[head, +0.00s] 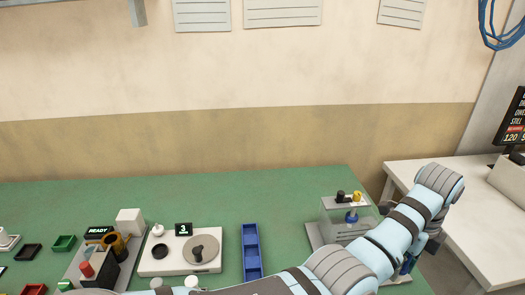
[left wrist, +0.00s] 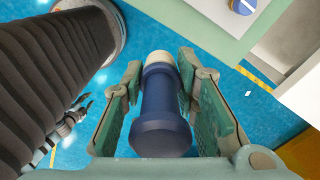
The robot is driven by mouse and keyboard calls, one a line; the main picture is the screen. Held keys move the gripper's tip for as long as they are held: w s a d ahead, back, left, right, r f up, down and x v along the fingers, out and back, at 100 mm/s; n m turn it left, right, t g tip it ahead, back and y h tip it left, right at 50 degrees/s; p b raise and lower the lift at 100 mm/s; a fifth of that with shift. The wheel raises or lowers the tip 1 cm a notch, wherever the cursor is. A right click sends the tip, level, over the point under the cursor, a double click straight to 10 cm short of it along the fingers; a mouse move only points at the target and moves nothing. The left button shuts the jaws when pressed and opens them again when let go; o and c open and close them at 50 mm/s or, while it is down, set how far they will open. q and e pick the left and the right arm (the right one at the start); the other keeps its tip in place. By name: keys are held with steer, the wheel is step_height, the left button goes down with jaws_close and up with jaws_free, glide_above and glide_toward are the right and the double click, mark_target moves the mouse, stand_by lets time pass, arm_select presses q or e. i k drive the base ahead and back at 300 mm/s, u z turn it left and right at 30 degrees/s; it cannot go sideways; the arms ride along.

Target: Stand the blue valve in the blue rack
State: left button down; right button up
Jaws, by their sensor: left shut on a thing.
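My left gripper (left wrist: 162,82) is shut on a dark blue valve (left wrist: 162,115) with a pale cream end, in the left wrist view. The fingers lie on both sides of its body, and blue floor shows beneath it. In the head view my left arm reaches across to the right, and the gripper (head: 402,270) is at the table's right edge, mostly hidden by the arm. The blue rack (head: 250,252) is a long narrow tray on the green table, left of the arm and apart from the gripper.
A white unit with a round disc (head: 202,250) and a READY station (head: 95,262) are left of the rack. A white side table (head: 470,210) is at right. Green table behind the rack is clear.

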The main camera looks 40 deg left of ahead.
mark_target(250, 255)
steer(key=z, duration=1.45)
steer(key=k, duration=2.7)
steer(key=u, duration=1.8)
steer(key=i, duration=0.5)
steer(key=z, duration=0.05)
